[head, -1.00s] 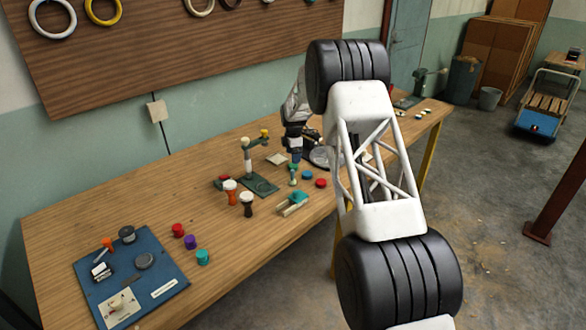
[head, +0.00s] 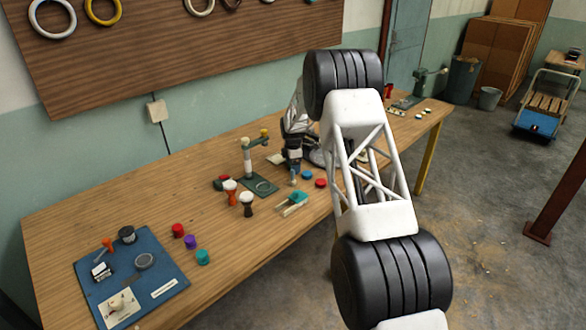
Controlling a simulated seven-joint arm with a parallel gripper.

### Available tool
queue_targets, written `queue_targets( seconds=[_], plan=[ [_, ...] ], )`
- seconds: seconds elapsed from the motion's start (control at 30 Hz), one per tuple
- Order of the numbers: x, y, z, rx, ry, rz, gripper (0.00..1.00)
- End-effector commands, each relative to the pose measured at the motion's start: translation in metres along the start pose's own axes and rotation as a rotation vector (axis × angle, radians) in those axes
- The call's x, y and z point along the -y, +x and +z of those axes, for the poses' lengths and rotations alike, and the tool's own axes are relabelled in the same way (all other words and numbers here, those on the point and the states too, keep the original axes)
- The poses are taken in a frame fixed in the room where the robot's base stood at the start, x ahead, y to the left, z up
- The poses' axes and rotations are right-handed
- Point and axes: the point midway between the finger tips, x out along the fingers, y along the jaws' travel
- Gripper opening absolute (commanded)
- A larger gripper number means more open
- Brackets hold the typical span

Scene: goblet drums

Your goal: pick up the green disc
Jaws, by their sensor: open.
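My gripper (head: 293,166), small and dark at the end of my arm, is open and low over the middle of the table. It is at the small goblet-shaped piece (head: 293,181), whose green top it now covers; whether they touch is too small to tell. A teal-green disc (head: 299,197) lies on a pale flat piece just in front of the gripper. A thicker teal disc (head: 203,257) sits at the near left, beside the blue mat. I cannot tell for certain which of these is the green disc.
Red-brown (head: 230,191) and black (head: 247,203) goblet drums stand nearby. Blue (head: 306,175) and red (head: 321,183) discs lie to the right. The blue mat (head: 175,263) holds small parts. The table's left middle is clear.

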Motion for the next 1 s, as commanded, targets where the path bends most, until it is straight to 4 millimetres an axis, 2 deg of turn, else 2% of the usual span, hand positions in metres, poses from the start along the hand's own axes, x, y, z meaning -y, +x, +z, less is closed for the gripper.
queue_targets(
  seconds=[0.37,0.7,1.0],
  plan=[
    [0.0,-0.0003,0.0,0.0,0.0,0.0,0.77],
    [0.0,-0.0004,0.0,0.0,0.0,0.0,0.25],
    [-0.0001,-0.0019,0.0001,0.0,0.0,0.0,0.24]
  ],
)
